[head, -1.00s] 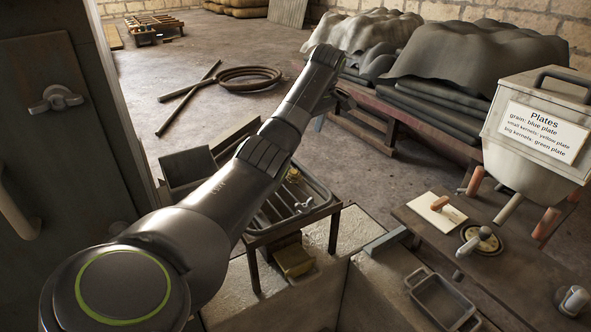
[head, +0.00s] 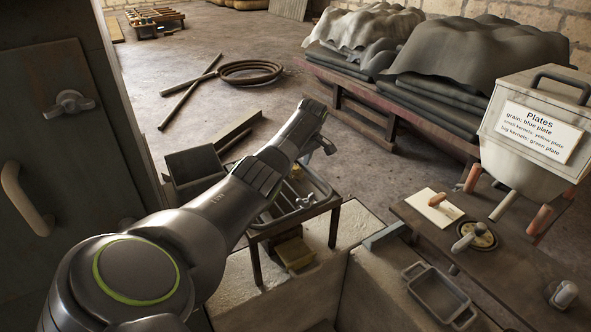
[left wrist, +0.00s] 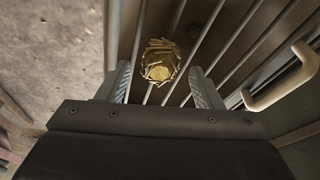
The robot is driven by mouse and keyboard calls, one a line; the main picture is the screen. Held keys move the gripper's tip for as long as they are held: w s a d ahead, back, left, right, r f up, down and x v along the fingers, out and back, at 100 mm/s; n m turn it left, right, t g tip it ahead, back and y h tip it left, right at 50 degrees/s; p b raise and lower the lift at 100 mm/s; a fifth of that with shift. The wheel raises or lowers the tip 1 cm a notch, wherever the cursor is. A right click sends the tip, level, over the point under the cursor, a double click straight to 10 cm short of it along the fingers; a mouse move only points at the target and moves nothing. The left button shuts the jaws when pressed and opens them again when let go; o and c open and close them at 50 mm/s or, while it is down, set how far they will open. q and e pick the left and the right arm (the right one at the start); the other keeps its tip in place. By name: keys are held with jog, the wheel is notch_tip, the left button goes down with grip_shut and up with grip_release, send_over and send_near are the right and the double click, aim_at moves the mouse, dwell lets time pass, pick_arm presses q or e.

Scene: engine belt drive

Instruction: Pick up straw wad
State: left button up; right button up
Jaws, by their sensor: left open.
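The straw wad (left wrist: 160,62) is a small yellow-brown bundle resting on the bars of a metal rack (left wrist: 230,50) in the left wrist view. My left gripper (left wrist: 163,84) is open, with one finger on each side of the picture below the wad; the wad lies ahead of the gap between them. I cannot tell whether the fingers touch it. My right gripper is not in view.
A yellowish block (head: 295,252) sits under the rack. A bench (head: 425,222) with a metal pan (head: 440,296) stands at the right. A grey bin (head: 194,168) stands left of the rack.

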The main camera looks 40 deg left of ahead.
pick_arm(q)
jog(key=shift+x, duration=1.25)
jog(key=c, duration=1.1)
